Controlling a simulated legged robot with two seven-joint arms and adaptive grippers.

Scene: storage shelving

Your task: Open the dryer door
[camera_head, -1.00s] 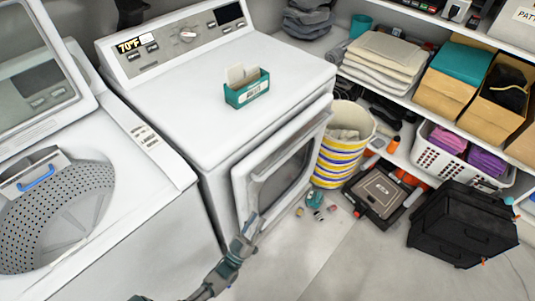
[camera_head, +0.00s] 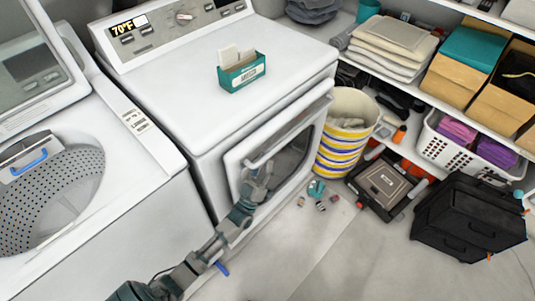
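The white dryer (camera_head: 205,95) stands in the middle of the head view, with its control panel at the back. Its front door (camera_head: 236,163) has a pale frame around a dark grey window. I cannot tell surely whether there is a gap between the door and the dryer body. My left gripper (camera_head: 258,180) is at the left part of the door, in front of the window and just below a short pale bar. Contact is unclear, and its fingers are too small to read as open or shut. My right gripper is not in view.
A top-loading washer (camera_head: 110,215) stands open at left. A teal card box (camera_head: 242,72) sits on the dryer. A striped basket (camera_head: 345,145), a black-and-orange case (camera_head: 384,184) and a black bag (camera_head: 468,225) stand at right. The floor (camera_head: 345,265) in front is mostly clear.

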